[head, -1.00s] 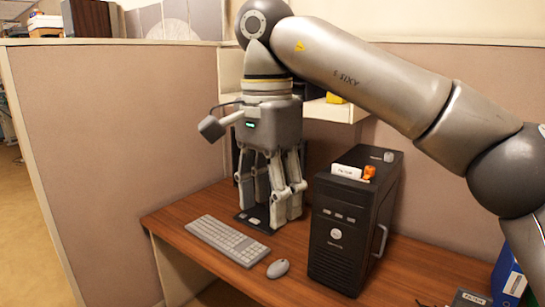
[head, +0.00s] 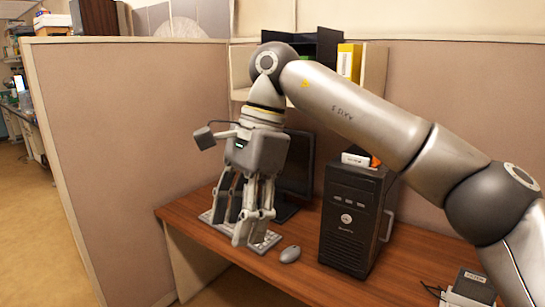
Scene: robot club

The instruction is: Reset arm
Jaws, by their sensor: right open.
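My right arm comes in from the right in the head view, across the upper part of the desk. Its gripper (head: 251,213) points down in front of the keyboard (head: 265,242) and hides much of it. The gripper is open, with nothing seen between its fingers. I cannot tell whether the fingertips touch the keyboard. My left gripper is not in view.
A black computer tower (head: 348,220) stands right of the gripper, and a grey mouse (head: 290,254) lies between them. A dark monitor (head: 296,170) stands behind the gripper. The brown desk (head: 283,286) is bounded by partition walls (head: 130,130). A grey device (head: 474,285) sits at the right.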

